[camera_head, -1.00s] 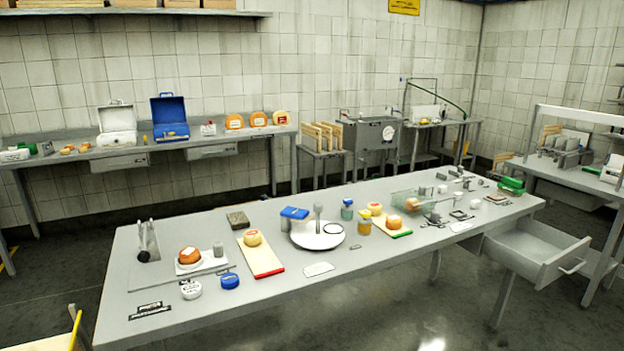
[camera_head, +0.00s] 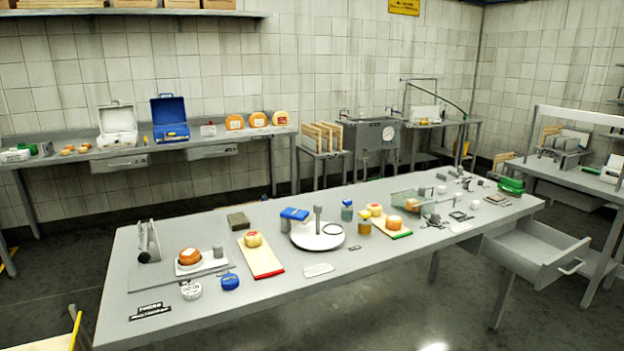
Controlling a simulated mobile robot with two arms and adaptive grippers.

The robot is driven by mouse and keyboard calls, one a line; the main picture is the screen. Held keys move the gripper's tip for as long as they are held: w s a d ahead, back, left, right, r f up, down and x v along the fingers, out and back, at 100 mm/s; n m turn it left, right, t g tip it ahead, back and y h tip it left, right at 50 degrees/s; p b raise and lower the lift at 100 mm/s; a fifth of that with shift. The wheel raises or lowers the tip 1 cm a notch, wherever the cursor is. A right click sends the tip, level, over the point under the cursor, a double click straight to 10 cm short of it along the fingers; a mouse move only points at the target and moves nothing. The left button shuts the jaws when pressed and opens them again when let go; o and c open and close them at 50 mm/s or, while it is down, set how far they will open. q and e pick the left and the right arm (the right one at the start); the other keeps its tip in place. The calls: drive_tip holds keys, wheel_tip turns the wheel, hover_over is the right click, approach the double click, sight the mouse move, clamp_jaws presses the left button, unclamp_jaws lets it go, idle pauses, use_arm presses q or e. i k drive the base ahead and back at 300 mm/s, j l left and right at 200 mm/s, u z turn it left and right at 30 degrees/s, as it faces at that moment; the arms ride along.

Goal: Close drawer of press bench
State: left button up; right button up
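The press bench (camera_head: 380,262) is a long grey table that runs from the front left to the right. Its drawer (camera_head: 528,250) hangs under the right end and is pulled well out toward the front right. The drawer looks empty inside. Its bar handle (camera_head: 572,268) is on the outer front panel. Neither of my grippers is in view.
Cheeses, boards, a round white plate (camera_head: 317,236) and small tools cover the bench top. Another table (camera_head: 590,178) stands at the right, close behind the drawer. A back bench (camera_head: 80,155) lines the wall. Floor in front of the bench is open.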

sight(540, 254)
drive_tip(key=z, duration=1.45)
drive_tip(key=i+j, duration=0.1)
drive_tip(key=i, duration=0.7)
